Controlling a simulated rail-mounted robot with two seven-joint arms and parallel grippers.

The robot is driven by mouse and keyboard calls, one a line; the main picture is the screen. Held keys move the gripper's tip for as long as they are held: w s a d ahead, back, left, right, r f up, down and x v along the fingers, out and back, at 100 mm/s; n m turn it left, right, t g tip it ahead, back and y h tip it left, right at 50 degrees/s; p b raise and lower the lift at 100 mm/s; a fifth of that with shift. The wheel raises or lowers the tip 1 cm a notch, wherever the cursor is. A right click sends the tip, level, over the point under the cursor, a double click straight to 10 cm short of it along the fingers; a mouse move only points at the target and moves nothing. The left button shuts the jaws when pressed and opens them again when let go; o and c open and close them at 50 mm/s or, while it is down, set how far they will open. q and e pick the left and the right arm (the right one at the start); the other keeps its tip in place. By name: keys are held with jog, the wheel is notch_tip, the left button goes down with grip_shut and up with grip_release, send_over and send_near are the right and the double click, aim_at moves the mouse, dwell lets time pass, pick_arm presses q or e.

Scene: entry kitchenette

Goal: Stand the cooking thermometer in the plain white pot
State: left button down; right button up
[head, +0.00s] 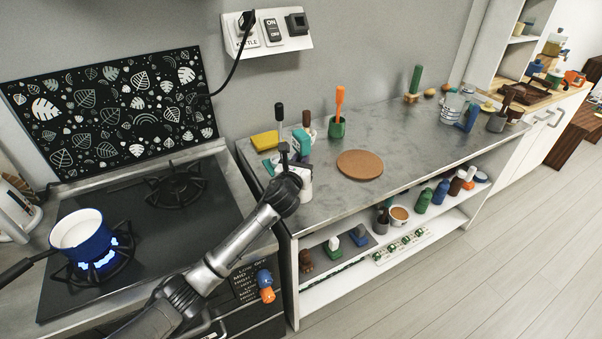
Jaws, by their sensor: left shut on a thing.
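My left gripper (284,154) is over the left end of the grey counter, its arm coming up from the bottom of the head view. It is shut on a thin dark stick with a black head (279,112), which appears to be the cooking thermometer and stands roughly upright. Its lower end is hidden by the gripper. A plain white pot (306,184) shows partly just right of my wrist, mostly hidden behind it. I cannot tell whether the stick is inside the pot or apart from it. My right gripper is out of view.
A yellow sponge (265,141), a teal-topped thing (302,141) and a green pot (338,129) with an orange-handled tool crowd the area. A round cork mat (360,164) lies to the right. A blue pan (82,236) sits over a lit burner at left.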

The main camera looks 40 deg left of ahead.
pick_arm(q)
jog(key=shift+f+b, duration=0.4)
jog(key=shift+f, duration=1.45)
jog(key=shift+f, duration=0.15)
jog(key=c, duration=1.1)
grip_release()
jog(key=p+v, duration=0.1)
jog(key=v, duration=1.1)
